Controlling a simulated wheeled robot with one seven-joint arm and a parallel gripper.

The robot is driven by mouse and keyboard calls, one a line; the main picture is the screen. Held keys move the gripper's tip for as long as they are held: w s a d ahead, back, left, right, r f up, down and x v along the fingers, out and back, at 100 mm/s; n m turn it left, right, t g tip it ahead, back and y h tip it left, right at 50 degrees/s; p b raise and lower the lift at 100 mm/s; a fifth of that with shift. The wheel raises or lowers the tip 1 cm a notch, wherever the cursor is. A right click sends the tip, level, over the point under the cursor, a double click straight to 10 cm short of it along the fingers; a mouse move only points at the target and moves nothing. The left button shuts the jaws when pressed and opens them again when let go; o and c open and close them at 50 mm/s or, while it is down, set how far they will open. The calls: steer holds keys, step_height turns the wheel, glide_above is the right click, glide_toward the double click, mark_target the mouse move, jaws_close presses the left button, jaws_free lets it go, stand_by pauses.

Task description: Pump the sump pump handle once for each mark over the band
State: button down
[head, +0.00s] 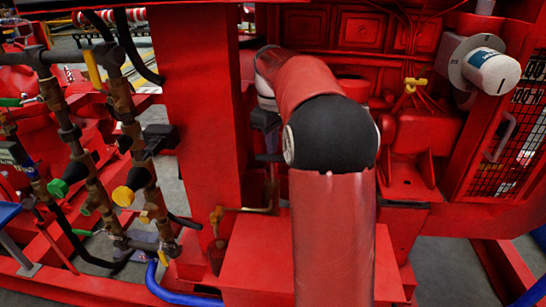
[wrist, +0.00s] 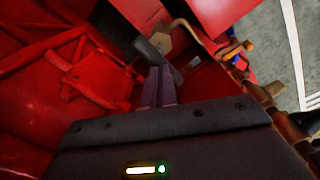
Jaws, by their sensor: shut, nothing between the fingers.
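My gripper (wrist: 160,72) is shut in the wrist view, its two dark fingers side by side with nothing between them. A dark, bar-like piece (wrist: 146,49) lies just past the fingertips; whether they touch it I cannot tell. Beside it is a tan bent rod (wrist: 184,24), which looks like the pump's lever. In the head view, a small brass pump (head: 216,218) stands low beside the red column, with a thin tan lever (head: 258,210) running right from it. My gripper's dark body (head: 265,120) shows partly there, above the lever; its fingertips are unclear. No band or marks can be made out.
The red column (head: 195,100) stands left of my gripper. Pipes with a yellow knob (head: 123,196) and a green knob (head: 57,188) are further left. A red box (head: 255,265) is below. A white cylinder (head: 493,71) is at the upper right, above a mesh guard (head: 510,150).

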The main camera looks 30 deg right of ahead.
mark_target(272, 162)
steer(key=shift+f+b, duration=1.55)
steer(key=shift+f, duration=1.5)
step_height(272, 162, up, 7)
steer(key=p, duration=0.7)
steer(key=shift+f, duration=0.2)
